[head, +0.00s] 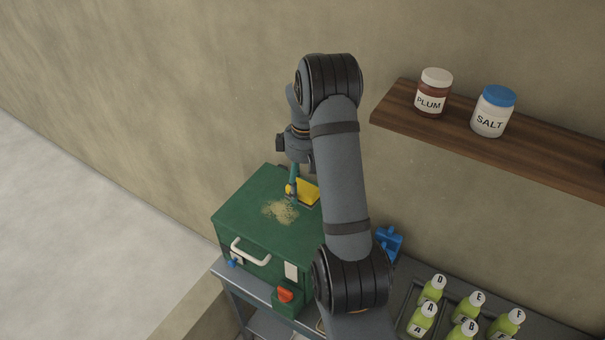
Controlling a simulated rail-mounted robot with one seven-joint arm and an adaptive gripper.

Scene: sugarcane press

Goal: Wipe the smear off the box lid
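The green box (245,215) stands on a grey metal table, its lid closed. A pale, crumbly, yellowish smear (281,211) lies on the lid near its middle. A yellow pad or cloth (308,191) is on or just above the lid, behind and right of the smear. My gripper (292,188) points down beside the yellow piece, at the smear's far edge. It is small and partly hidden by my arm, so I cannot tell whether its fingers close on the yellow piece or touch the lid.
A blue object (389,242) stands right of my arm. Several lettered green bottles (422,320) stand at lower right. A wooden shelf (545,156) holds PLUM (433,93) and SALT (493,112) jars.

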